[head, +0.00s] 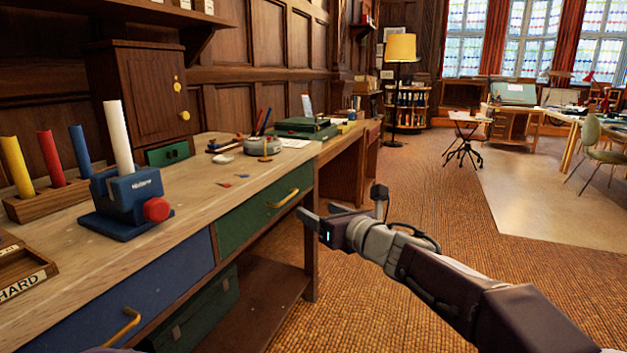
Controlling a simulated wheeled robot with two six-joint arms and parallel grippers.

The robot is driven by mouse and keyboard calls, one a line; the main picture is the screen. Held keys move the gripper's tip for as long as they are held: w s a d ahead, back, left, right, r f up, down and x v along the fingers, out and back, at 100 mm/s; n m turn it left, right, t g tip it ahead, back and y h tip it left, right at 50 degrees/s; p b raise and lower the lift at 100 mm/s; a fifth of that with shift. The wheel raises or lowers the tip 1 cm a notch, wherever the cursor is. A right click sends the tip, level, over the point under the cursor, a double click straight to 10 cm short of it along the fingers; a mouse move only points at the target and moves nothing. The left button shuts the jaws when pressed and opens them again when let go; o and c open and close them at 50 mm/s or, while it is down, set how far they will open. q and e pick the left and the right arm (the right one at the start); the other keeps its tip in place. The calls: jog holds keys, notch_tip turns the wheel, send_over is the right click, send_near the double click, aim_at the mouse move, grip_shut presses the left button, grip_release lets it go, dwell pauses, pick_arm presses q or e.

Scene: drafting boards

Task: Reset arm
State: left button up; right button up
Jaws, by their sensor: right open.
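My right arm (455,283) reaches in from the lower right of the head view. Its gripper (322,212) is open, with nothing seen between its fingers. It hangs in front of the wooden workbench (90,272), just right of the green drawer (262,210) and its brass handle. My left gripper does not show in this view.
On the bench stand a blue holder (128,198) with a white rod upright in it, a rack (52,200) of coloured rods and a green box (302,127). A blue drawer (150,292) faces the aisle. Open carpet (440,190) lies to the right.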

jog(key=s+d+f+m+g+h+p, duration=0.1)
jog(key=s+d+f+m+g+h, duration=0.2)
jog(key=d+f+m, duration=0.6)
jog(key=s+d+f+m+g+h+p, duration=0.1)
jog(key=s+d+f+m+h, duration=0.2)
jog(key=d+f+m+h, duration=0.5)
jog(key=s+f+m+g+y, duration=0.1)
jog(key=s+f+m+g, duration=0.4)
jog(key=s+f+m, duration=0.5)
jog(key=s+f+m+g+y, duration=0.2)
jog(key=s+f+m+g, duration=0.3)
jog(key=s+m, duration=0.85)
pick_arm(q)
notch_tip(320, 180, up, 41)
jog(key=p, duration=3.8)
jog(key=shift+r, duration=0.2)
pick_arm(e)
notch_tip(320, 180, up, 37)
jog(key=w+t, duration=0.1)
jog(key=shift+r+m, duration=0.15)
jog(key=shift+m, duration=0.3)
jog(key=shift+w+a, duration=0.1)
